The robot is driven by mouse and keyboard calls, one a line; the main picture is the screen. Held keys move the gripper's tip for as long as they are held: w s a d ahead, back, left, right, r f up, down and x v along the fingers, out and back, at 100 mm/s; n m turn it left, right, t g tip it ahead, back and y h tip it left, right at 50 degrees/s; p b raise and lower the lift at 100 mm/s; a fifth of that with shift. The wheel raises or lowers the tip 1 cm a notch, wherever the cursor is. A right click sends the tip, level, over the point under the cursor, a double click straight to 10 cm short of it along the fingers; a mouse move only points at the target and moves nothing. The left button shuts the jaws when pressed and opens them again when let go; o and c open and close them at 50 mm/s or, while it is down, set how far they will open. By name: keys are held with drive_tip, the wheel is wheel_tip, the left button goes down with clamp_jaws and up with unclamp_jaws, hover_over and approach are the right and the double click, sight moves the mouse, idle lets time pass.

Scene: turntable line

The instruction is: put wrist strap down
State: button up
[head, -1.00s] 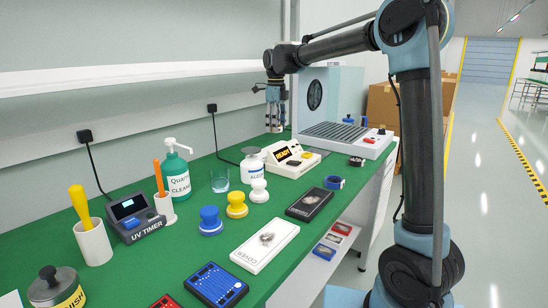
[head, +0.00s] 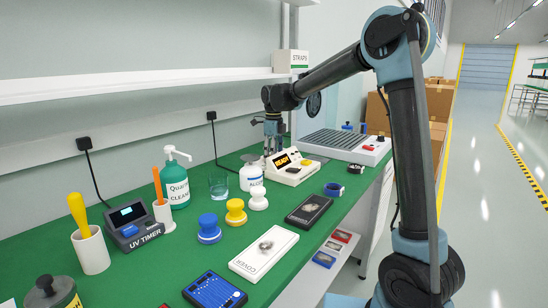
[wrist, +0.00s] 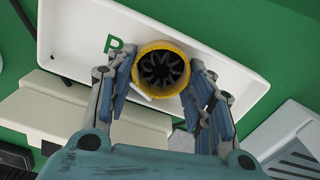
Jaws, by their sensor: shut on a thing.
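The wrist strap (wrist: 161,70) is a yellow ring with a dark inside, seen from above in the wrist view. My gripper (wrist: 162,84) is shut on it, with fingers on both sides of the ring. Below it is a white tray (wrist: 70,35) with a green letter P, partly covered by the ring; I cannot tell whether they touch. In the head view my gripper (head: 274,150) is low over the far bench, behind the cream READY unit (head: 293,170). The strap is not distinct there.
A box marked STRAPS (head: 290,62) hangs above. An alcohol bottle (head: 251,176) stands left of the READY unit, and a grated machine (head: 345,142) stands behind it at right. A blue ring-shaped item (head: 333,189) and a dark one (head: 357,168) lie on the green bench.

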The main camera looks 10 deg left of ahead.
drive_tip(key=shift+f, duration=0.1)
drive_tip(key=o, duration=0.8)
